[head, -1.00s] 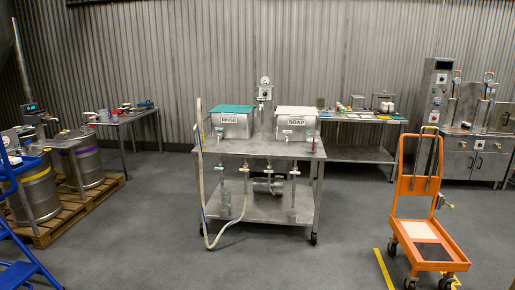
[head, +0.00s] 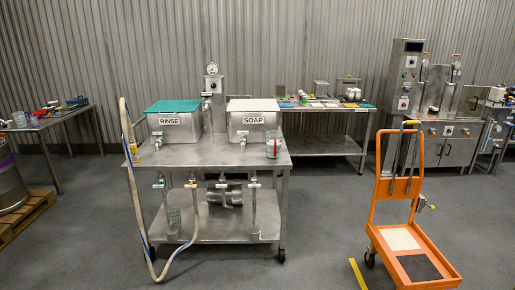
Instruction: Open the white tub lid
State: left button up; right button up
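The white tub lid (head: 252,104) lies flat and shut on the steel tub labelled SOAP (head: 252,126). That tub stands on the right part of a wheeled steel cart (head: 210,156). Neither of my grippers is in the head view.
Beside it on the cart is a RINSE tub (head: 175,124) with a teal lid (head: 173,106), and a clear jug (head: 273,145) stands at the SOAP tub's front right. A hose (head: 132,190) hangs at the cart's left end. An orange trolley (head: 401,200) stands right. The floor between is clear.

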aim_at(246, 105)
jog(key=i+l, duration=0.1)
jog(key=i, duration=1.55)
